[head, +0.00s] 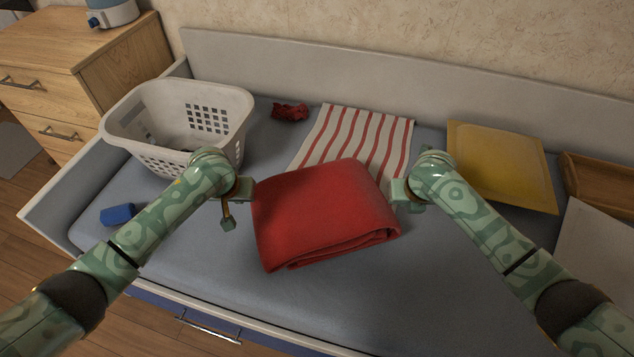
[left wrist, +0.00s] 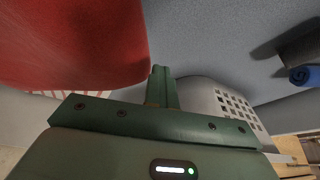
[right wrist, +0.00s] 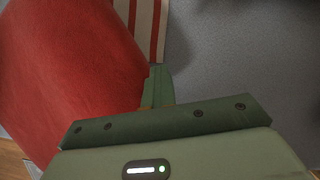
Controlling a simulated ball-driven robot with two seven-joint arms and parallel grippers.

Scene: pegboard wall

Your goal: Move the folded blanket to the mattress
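The folded red blanket (head: 322,212) is in the middle of the head view, over the grey-blue mattress (head: 240,312). I cannot tell whether its underside rests on the mattress or is slightly raised. My left gripper (head: 228,222) is at the blanket's left side, fingers together with nothing between them. The blanket also fills the upper left of the left wrist view (left wrist: 75,40). My right gripper (head: 412,206) is at the blanket's right side, its fingers together beside the edge, as the right wrist view shows (right wrist: 158,86). Contact with the blanket's sides is unclear.
A white laundry basket (head: 172,158) stands at the left, with a blue item (head: 118,214) before it. A striped cloth (head: 340,130) lies behind the blanket, a crumpled red cloth (head: 290,111) beside it.

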